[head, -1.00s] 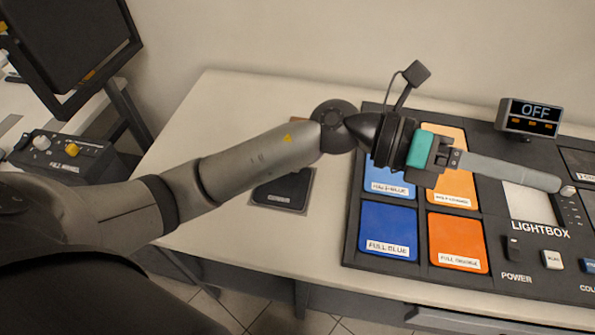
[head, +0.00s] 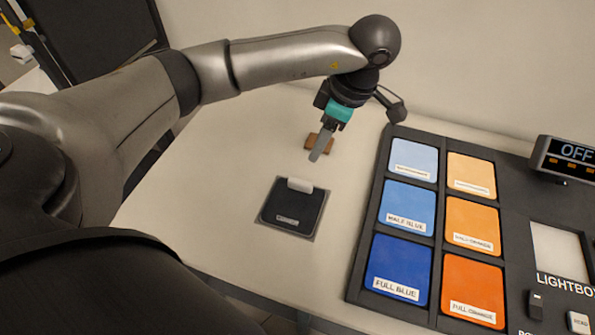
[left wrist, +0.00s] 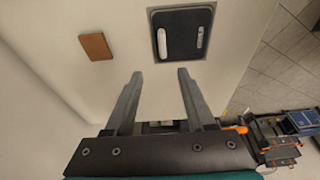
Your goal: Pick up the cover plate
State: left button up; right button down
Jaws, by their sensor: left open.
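The cover plate (head: 285,207) is a dark, rounded square with a pale bar-shaped handle (head: 300,185) at its far edge and a small label near its front edge. It lies flat on a thin grey base on the table. It also shows at the top of the left wrist view (left wrist: 181,22). My left gripper (head: 320,152) is open and empty above the table, behind the plate in the head view. In the left wrist view its two fingers (left wrist: 159,75) stand apart, below the plate and not touching it. My right gripper is not in view.
A small brown block (head: 313,142) lies near the left gripper; it also shows in the left wrist view (left wrist: 95,46). A panel of blue and orange tiles (head: 365,235) and a lightbox (head: 560,248) stand to the right. The table (head: 200,215) left of the plate is clear.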

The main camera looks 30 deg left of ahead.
aim_at(301, 181)
pick_arm(q)
jog(key=x, duration=1.3)
jog(key=shift+s+d+f, duration=0.15)
jog(key=shift+d+f, duration=0.05)
jog(key=shift+f, duration=0.2)
grip_shut()
